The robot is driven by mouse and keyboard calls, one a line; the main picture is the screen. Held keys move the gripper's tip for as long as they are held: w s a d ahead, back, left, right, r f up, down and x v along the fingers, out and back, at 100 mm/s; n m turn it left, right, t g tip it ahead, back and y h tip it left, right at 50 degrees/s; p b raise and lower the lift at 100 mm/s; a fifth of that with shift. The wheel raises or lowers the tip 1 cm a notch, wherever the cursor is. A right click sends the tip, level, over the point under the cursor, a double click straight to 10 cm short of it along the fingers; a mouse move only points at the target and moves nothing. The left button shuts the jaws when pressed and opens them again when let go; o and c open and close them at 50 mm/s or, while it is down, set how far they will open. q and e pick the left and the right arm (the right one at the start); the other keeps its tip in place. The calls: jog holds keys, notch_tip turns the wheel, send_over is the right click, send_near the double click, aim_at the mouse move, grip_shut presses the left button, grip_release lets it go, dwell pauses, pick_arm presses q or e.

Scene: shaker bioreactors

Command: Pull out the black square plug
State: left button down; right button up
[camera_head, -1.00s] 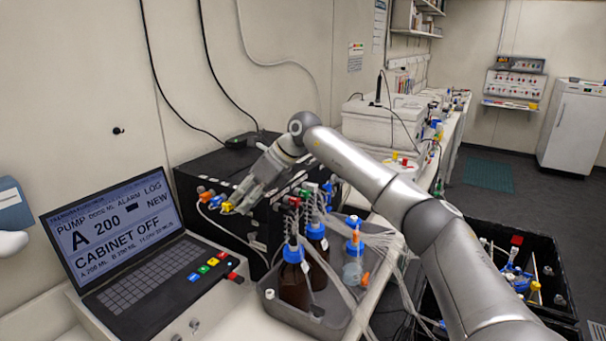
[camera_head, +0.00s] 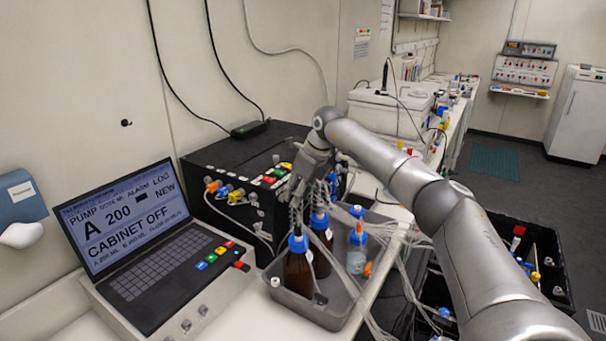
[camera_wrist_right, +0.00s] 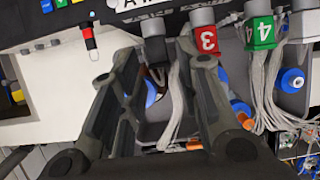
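A black square plug (camera_wrist_right: 155,50) shows in the right wrist view, at the bottom of a grey cylindrical fitting on the black box (camera_head: 225,214). My right gripper (camera_wrist_right: 163,55) has its two fingers apart, one on each side of this plug and its grey cable. I cannot tell whether the fingers touch it. A red plug marked 3 (camera_wrist_right: 207,40) and a green plug marked 4 (camera_wrist_right: 260,32) are just to the right. In the head view my right gripper (camera_head: 300,185) is at the box front and hides the black plug. My left gripper is not in view.
A grey tray (camera_head: 342,312) with brown bottles (camera_head: 298,272) stands below the gripper. Several pale tubes hang there. A black crate (camera_head: 545,225) stands on the floor at right.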

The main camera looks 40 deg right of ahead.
jog(key=shift+x, duration=0.9)
grip_shut()
jog(key=shift+s+d, duration=0.15)
jog(key=shift+s+d, duration=0.15)
jog(key=shift+s, duration=0.35)
jog(key=shift+s+d, duration=0.1)
jog(key=shift+s, duration=0.05)
jog(key=shift+s+d, duration=0.15)
jog(key=shift+s, duration=0.25)
